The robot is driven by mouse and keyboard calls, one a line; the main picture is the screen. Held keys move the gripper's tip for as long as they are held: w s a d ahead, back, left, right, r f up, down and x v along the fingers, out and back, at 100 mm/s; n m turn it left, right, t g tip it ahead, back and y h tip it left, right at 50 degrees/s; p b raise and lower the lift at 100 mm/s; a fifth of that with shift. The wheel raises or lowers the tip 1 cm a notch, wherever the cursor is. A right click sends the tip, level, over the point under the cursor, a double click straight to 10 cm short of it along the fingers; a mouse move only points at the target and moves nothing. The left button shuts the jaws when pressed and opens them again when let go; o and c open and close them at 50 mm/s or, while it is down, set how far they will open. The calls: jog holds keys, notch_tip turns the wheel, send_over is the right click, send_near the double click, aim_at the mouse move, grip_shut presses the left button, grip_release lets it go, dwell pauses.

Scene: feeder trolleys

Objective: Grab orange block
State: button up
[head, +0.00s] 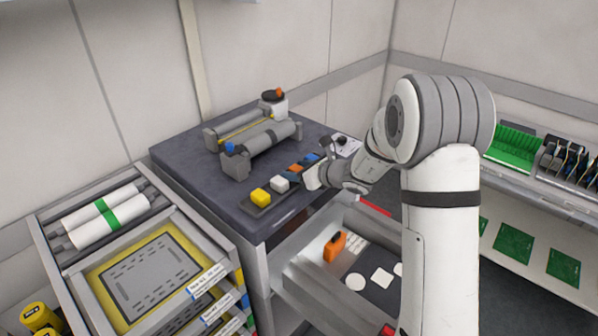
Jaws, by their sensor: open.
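The orange block (296,168) lies on a dark narrow tray (262,209) near the front right of a dark-topped trolley. It sits in a row between a white block (280,184) and a blue block (312,157). A yellow block (260,197) is at the near end of the row. My gripper (311,174) is open, close to the right of the orange block and partly over the tray's far end. The fingertips are small in the view, and I cannot tell whether they touch anything.
A grey roller device (262,150) stands behind the tray. Below is an open drawer (305,270) with an orange object (334,246) and white shapes. A rack with white rolls (104,216) stands at left. Shelves with green boards (514,243) are at right.

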jog(key=shift+c, duration=0.3)
jog(key=c, duration=1)
